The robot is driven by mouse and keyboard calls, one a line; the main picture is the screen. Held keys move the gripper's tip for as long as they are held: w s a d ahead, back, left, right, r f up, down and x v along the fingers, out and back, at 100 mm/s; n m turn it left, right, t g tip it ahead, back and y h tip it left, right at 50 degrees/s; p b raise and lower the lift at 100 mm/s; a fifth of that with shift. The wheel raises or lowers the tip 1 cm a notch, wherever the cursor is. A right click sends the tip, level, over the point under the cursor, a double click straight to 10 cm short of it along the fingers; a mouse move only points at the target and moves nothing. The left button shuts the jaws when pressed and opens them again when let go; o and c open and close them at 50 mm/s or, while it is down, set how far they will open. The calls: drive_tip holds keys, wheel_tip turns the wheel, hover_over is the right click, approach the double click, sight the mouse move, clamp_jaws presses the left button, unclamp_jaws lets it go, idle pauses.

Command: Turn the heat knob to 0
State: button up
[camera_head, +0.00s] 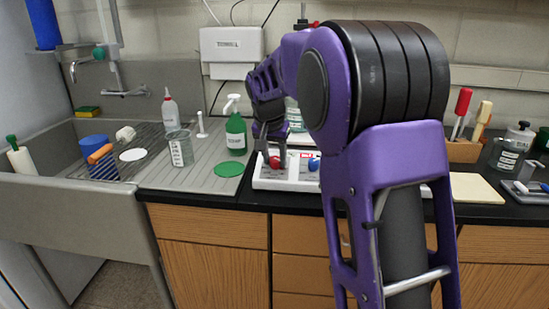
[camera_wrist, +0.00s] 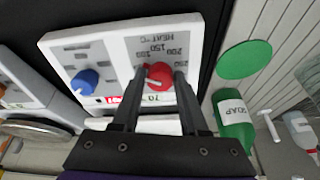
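The heat knob (camera_wrist: 159,75) is red and sits on the white face of a hotplate-like unit (camera_head: 262,182), under a printed "HEAT °C" scale with 150, 200 and 250 legible. It also shows in the head view (camera_head: 275,162). A blue knob (camera_wrist: 85,82) is on the same face, to its left in the wrist view. My gripper (camera_wrist: 160,76) has one finger on each side of the red knob, with the tips close to it. I cannot tell whether both fingers touch it. The fingers hide parts of the scale.
A green soap bottle (camera_head: 236,133) and a flat green disc (camera_head: 229,170) stand left of the unit. A beaker (camera_head: 180,150) is farther left by the sink. A wooden block (camera_head: 462,150) with red- and yellow-handled tools is at right.

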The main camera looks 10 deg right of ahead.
clamp_jaws()
drive_tip(key=shift+r+n, duration=0.1)
drive_tip(key=shift+n, duration=0.2)
drive_tip(key=n+y+p, duration=0.1)
drive_tip(key=n+p, duration=0.2)
drive_tip(key=n, duration=0.2)
drive_tip(key=shift+d+r+n, duration=0.1)
drive_tip(key=shift+d+n, duration=0.05)
drive_tip(key=shift+n, duration=0.15)
drive_tip(key=n+y+p, duration=0.1)
drive_tip(key=n+p, duration=0.2)
drive_tip(key=n, duration=0.2)
idle(0.3)
drive_tip(key=o, duration=0.5)
unclamp_jaws()
